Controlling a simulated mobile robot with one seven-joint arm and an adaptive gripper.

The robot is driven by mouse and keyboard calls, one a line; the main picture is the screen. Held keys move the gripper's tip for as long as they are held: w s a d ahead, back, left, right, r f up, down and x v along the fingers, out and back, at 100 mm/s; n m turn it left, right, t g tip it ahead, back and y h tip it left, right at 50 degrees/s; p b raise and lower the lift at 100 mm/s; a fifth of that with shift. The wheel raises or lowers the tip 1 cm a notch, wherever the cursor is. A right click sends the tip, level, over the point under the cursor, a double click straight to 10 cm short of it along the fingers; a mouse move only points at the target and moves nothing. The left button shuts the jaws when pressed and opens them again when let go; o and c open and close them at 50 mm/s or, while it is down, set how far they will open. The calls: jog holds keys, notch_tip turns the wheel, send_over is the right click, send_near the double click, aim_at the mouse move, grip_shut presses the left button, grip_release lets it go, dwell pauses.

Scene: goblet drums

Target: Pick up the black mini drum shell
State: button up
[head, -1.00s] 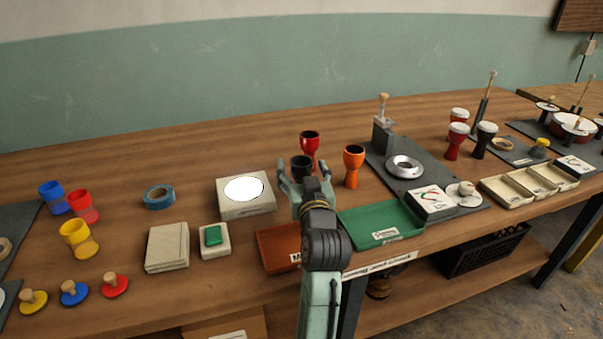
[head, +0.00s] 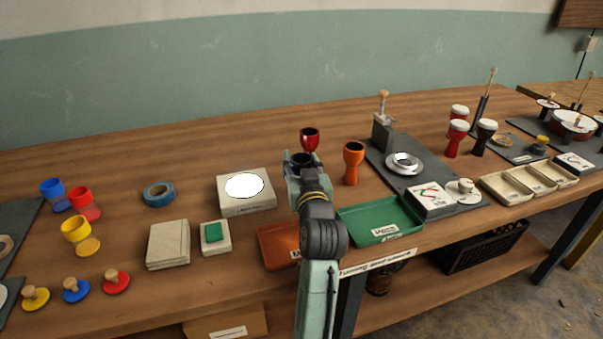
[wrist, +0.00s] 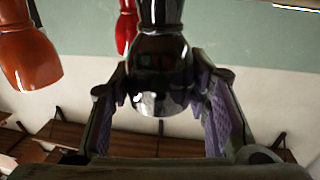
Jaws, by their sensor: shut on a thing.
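The black mini drum shell (head: 301,158) is a small dark goblet, standing in front of the red goblet shell (head: 310,137) in the head view. My gripper (head: 303,167) is shut on it and hides its lower part there. In the wrist view the glossy black shell (wrist: 160,62) lies between the two purple-padded fingers of my gripper (wrist: 162,95). Whether its foot touches the table cannot be told.
An orange goblet shell (head: 353,160) stands close to the right. A white-topped box (head: 246,204) is at the left. A green tray (head: 368,238) and a brown tray (head: 276,257) lie in front. Bare table lies behind.

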jog(key=c, duration=0.3)
jog(key=shift+r, duration=0.1)
